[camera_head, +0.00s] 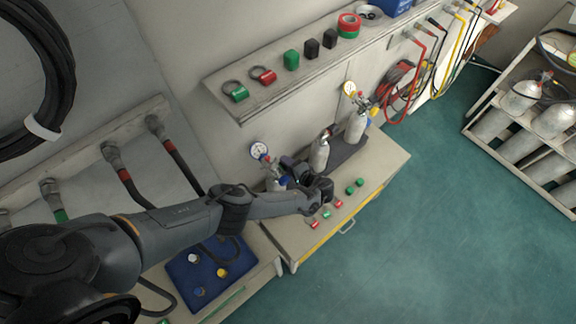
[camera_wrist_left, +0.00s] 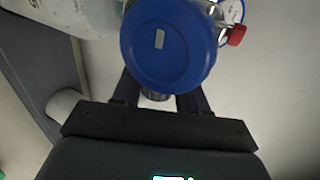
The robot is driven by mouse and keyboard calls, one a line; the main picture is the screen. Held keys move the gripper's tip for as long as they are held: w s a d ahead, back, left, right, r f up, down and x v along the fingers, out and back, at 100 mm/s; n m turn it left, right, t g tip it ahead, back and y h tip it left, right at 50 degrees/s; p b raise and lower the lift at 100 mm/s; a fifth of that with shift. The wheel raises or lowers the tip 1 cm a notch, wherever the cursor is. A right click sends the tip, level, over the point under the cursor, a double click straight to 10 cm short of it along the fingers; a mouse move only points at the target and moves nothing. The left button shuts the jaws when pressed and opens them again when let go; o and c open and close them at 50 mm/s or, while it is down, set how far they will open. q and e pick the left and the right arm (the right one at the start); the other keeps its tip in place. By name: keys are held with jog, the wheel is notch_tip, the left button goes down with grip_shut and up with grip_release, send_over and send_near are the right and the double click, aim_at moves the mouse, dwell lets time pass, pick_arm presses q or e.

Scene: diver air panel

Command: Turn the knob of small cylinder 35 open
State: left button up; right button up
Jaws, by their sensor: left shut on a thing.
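A round blue knob (camera_wrist_left: 168,45) with a small pale mark fills the middle of the left wrist view. My left gripper (camera_wrist_left: 158,92) has a finger on each side of it and is shut on it. A metal valve body with a small red knob (camera_wrist_left: 236,35) shows just behind. In the head view my left gripper (camera_head: 288,178) is at a small white cylinder (camera_head: 273,184) with a gauge (camera_head: 258,150) on top, partly hidden by my arm. I cannot read any number on this cylinder. My right gripper is not in view.
Two more small cylinders (camera_head: 319,155) (camera_head: 357,126) stand to the right on the bench (camera_head: 385,152). Red and green caps (camera_head: 326,214) lie along its front. A wall shelf (camera_head: 262,104) runs above. A blue mat (camera_head: 190,268) lies at lower left.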

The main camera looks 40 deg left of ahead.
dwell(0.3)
pick_arm(q)
jog(key=o, duration=1.1)
jog(key=shift+c, duration=0.2)
jog(key=shift+d, duration=0.15)
jog(key=p+v, duration=0.1)
jog(key=v, duration=0.9)
jog(key=shift+d+r+p, duration=0.2)
jog(key=shift+d+p, duration=0.05)
jog(key=shift+p, duration=0.15)
jog(key=shift+s, duration=0.15)
